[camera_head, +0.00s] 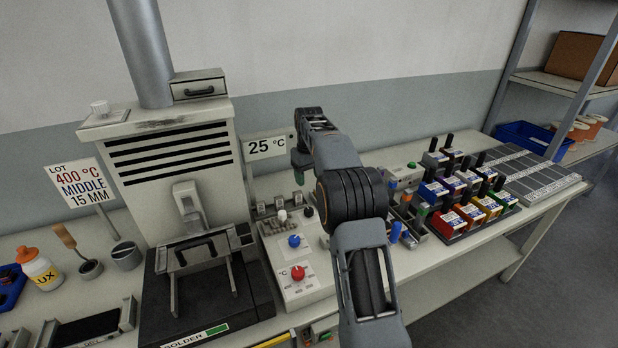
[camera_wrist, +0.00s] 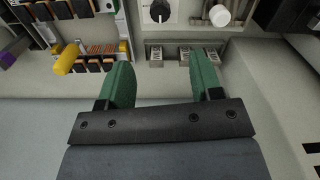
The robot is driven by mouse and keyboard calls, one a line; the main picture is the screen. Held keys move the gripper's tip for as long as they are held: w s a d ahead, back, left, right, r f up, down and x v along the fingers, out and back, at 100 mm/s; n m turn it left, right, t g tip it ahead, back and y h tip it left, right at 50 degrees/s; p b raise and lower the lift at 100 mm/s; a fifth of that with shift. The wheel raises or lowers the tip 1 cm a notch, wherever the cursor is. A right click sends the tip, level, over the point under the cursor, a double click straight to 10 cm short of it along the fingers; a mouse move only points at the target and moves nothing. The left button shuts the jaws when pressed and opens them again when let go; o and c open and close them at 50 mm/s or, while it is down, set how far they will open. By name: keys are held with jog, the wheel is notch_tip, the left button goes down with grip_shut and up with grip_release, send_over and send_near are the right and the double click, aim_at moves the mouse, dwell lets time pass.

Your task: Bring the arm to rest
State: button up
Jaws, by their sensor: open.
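My gripper (camera_wrist: 150,88) shows in the wrist view with its two green fingers wide apart and nothing between them. In the head view my gripper (camera_head: 300,165) points down at the end of my arm, above the back of the bench (camera_head: 465,265) and just left of the arm's raised links. It is beside the 25 °C display (camera_head: 267,146).
The solder station (camera_head: 200,285) and its vented hood (camera_head: 172,155) stand to the left. A control box with a red knob (camera_head: 298,272) stands below my arm. Several coloured bins (camera_head: 470,212) with black handles stand to the right. A yellow-handled part (camera_wrist: 67,58) shows in the wrist view.

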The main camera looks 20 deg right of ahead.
jog(key=s+a+f+m, duration=0.1)
jog(key=s+f+m, duration=0.1)
jog(key=s+f, duration=0.25)
jog(key=s+a+r+t, duration=0.1)
jog(key=s+a, duration=0.2)
jog(key=s, duration=0.5)
jog(key=s+a+r+t, duration=0.1)
jog(key=s+a, duration=0.3)
jog(key=s, duration=0.5)
jog(key=s+a+r+t, duration=0.1)
jog(key=s+a, duration=0.3)
jog(key=s, duration=0.4)
jog(key=shift+s+a+r+t, duration=0.15)
jog(key=shift+s+r+t, duration=0.25)
jog(key=shift+r, duration=0.05)
